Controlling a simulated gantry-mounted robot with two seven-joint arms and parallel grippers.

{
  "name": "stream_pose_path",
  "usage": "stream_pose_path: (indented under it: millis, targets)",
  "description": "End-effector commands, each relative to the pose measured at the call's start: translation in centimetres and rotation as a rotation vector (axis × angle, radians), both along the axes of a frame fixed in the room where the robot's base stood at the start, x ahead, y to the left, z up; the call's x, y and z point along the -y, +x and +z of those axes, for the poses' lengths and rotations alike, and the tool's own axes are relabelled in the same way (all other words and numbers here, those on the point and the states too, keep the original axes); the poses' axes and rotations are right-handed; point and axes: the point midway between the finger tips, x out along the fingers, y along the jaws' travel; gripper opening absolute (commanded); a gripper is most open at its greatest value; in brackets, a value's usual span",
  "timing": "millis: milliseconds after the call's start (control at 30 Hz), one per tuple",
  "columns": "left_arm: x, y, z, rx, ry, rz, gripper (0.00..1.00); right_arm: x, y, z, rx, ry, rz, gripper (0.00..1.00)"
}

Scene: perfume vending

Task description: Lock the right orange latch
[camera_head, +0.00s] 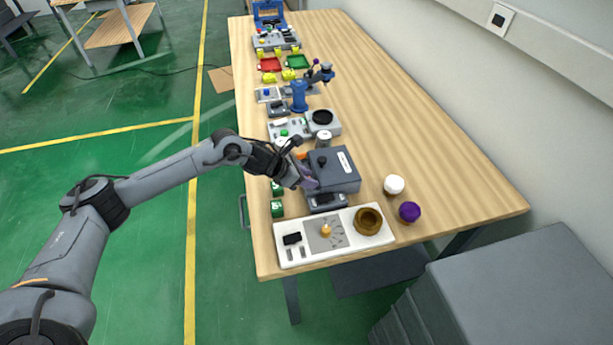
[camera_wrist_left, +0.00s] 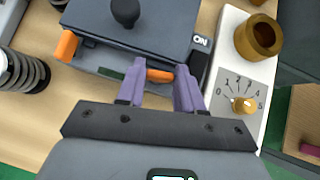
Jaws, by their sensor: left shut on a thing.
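A dark grey box (camera_head: 335,168) with a lid and a black knob stands near the front end of the table; it also shows in the left wrist view (camera_wrist_left: 130,38). The left orange latch (camera_wrist_left: 66,46) is at the box's left corner, tilted steeply. The right orange latch (camera_wrist_left: 160,76) lies nearly level at the box's front, between the purple fingers. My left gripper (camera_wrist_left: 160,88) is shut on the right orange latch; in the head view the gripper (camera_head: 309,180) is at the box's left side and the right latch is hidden. My right gripper is not in view.
A white panel (camera_head: 290,257) with a dial and a brown ring (camera_head: 368,220) lies beside the box. A white-capped bottle (camera_head: 394,184) and a purple-capped bottle (camera_head: 410,212) stand to the right.

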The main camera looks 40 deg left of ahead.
Motion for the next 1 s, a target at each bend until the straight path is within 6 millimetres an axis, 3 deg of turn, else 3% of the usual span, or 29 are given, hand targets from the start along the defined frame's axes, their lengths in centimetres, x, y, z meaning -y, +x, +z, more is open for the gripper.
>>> stream_pose_path:
  millis: [500, 1000]
  targets:
    - [0.4, -0.1, 0.1, 0.000, -0.001, 0.309, 0.06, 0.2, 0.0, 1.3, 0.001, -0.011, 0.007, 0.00]
    - [0.4, -0.1, 0.0, 0.000, -0.001, 0.364, 0.06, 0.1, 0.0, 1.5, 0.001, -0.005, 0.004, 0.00]
